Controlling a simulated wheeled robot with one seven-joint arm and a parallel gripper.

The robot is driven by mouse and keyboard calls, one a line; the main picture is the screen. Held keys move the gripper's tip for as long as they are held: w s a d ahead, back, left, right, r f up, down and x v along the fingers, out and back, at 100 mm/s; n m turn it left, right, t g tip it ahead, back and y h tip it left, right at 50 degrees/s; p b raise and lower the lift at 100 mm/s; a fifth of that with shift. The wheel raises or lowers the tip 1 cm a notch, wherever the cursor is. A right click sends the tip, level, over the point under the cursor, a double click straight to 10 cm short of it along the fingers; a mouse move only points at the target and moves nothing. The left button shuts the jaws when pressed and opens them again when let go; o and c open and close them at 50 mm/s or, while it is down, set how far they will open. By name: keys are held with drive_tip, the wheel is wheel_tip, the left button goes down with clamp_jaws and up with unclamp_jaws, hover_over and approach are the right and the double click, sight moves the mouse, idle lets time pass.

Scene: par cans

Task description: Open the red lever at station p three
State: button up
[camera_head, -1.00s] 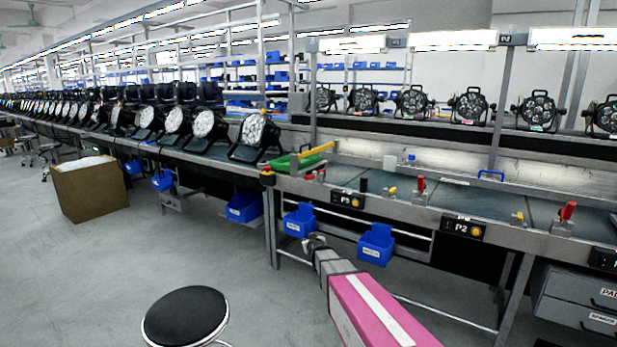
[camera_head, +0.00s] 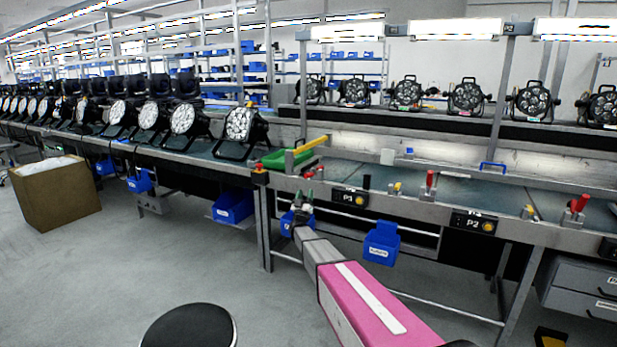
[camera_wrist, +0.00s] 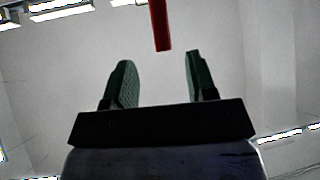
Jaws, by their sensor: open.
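The P3 sign (camera_head: 349,197) is on the front edge of the long workbench (camera_head: 385,206). My gripper (camera_head: 303,199) is low at the bench front, just left of that sign, with my arm reaching up to it from below. In the wrist view my gripper (camera_wrist: 158,78) is open, with two dark green fingers apart and nothing between them. A red lever handle (camera_wrist: 160,25) hangs into the top of that view, ahead of the fingertips and roughly between them. Its base is out of that view. In the head view the lever beside P3 is small and unclear.
Another red lever (camera_head: 430,183) stands left of the P2 sign (camera_head: 473,222), and a third (camera_head: 578,205) is farther right. A green tray (camera_head: 283,157) lies left of P3. Blue bins (camera_head: 381,243) hang below the bench. A black stool (camera_head: 190,327) stands on the floor.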

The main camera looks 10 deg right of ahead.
sight(309, 175)
drive_tip(key=x, duration=1)
clamp_jaws()
